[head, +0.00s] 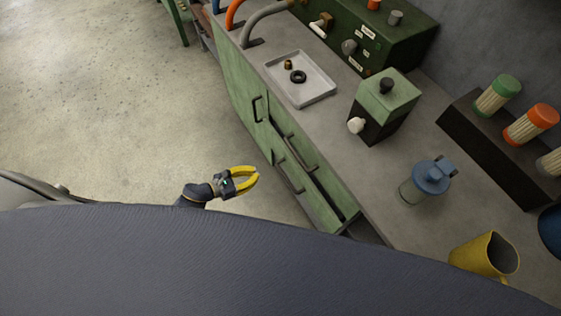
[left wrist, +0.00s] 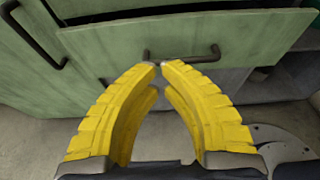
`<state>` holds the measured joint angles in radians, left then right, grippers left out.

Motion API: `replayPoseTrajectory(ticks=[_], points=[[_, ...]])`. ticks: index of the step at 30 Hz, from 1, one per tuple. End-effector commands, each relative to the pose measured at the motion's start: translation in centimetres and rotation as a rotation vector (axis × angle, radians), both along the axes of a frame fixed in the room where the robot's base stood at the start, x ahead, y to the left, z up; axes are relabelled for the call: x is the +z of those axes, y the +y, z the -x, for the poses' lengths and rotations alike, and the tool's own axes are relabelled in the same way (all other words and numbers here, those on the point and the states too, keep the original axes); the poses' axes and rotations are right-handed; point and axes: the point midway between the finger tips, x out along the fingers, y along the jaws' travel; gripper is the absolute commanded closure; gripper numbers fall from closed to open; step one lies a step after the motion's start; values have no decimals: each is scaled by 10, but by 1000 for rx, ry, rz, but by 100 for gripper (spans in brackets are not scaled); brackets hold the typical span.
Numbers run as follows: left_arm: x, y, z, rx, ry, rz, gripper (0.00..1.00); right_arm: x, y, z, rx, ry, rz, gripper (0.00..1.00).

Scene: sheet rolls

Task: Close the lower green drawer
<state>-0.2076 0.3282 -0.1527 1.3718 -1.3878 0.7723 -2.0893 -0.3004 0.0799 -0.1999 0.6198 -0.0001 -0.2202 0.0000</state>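The lower green drawer (head: 315,201) sits in the front of the green cabinet and stands partly pulled out, with a dark gap behind its front panel. Its front also shows in the left wrist view (left wrist: 120,45), with a dark bar handle (left wrist: 183,54). The upper drawer's handle (head: 301,152) shows above it in the head view. My left gripper (head: 257,176) has yellow curved fingers, their tips almost together with nothing between them. In the left wrist view the fingertips (left wrist: 158,65) appear just below the handle; I cannot tell whether they touch. My right gripper is not in view.
The grey worktop (head: 330,130) carries a tray (head: 315,92), a green-black box (head: 385,105), a blue-lidded jar (head: 428,180) and a yellow mug (head: 482,253). A cabinet door handle (left wrist: 35,35) juts out left of the drawer. The floor (head: 120,110) left of the cabinet is clear.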

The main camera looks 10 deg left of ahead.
Motion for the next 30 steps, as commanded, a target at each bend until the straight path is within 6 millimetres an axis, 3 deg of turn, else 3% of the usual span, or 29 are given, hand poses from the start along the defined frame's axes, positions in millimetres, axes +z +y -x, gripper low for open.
replayPoseTrajectory(ticks=[8,21,30], points=[[-7,-17,-17,-5,-15,-12,100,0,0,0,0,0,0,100],[-30,-69,-68,-4,-12,-8,100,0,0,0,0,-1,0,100],[-30,-90,-90,-4,-12,-10,100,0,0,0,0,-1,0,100]])
